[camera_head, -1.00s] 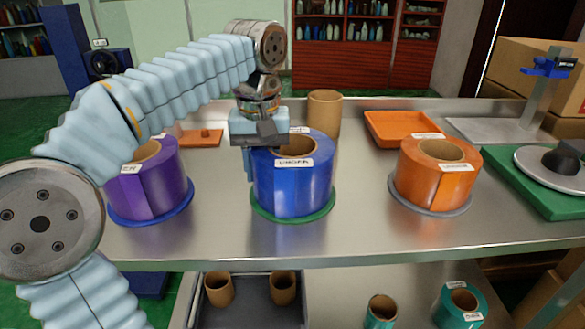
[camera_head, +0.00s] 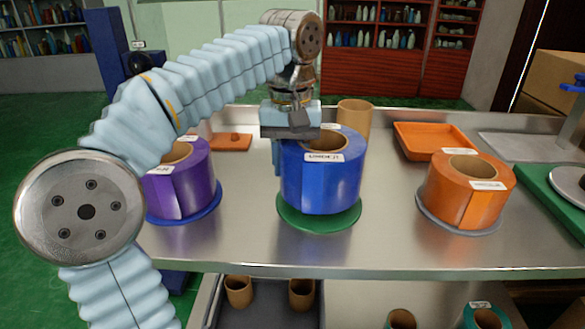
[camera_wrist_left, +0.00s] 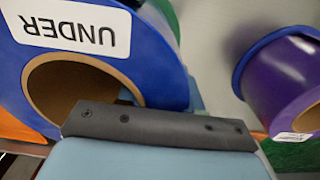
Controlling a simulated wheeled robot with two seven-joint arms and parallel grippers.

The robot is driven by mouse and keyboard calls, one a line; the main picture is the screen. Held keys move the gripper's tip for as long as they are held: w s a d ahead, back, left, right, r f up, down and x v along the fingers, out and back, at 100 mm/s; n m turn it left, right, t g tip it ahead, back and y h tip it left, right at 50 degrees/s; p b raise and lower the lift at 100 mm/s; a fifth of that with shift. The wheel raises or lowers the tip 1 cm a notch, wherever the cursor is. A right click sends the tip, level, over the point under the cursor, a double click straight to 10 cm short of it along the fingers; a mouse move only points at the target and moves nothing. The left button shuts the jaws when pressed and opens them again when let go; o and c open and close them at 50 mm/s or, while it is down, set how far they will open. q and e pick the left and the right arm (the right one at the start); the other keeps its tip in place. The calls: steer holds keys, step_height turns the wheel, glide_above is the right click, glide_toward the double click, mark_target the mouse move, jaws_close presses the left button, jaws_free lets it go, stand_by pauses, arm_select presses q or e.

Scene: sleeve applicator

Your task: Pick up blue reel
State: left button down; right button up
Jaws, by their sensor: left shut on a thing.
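The blue reel (camera_head: 322,182) has a white label and a brown core. It is upright just above a green round base (camera_head: 318,217), whose top shows below the reel's lower edge. My left gripper (camera_head: 288,134) is shut on the reel's left wall, with one finger down the outer side. The other finger is hidden, seemingly inside the core. In the left wrist view the blue reel (camera_wrist_left: 165,62) fills the upper left, its label reading UNDER, with the dark gripper edge (camera_wrist_left: 160,126) across its core. My right gripper is not in view.
A purple reel (camera_head: 183,190) on a blue base stands close on the left. An orange reel (camera_head: 468,195) on a grey base stands to the right. A brown tube (camera_head: 353,118) and an orange tray (camera_head: 425,145) are behind. Bare metal table (camera_head: 390,195) lies between blue and orange reels.

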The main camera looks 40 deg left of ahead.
arm_select(q)
steer(key=s+d+r+p, duration=0.3)
steer(key=s+d+r, duration=0.1)
steer(key=s+r, duration=0.6)
steer(key=s, duration=0.3)
steer(key=shift+s+d+r, duration=0.2)
steer(key=shift+d, duration=0.05)
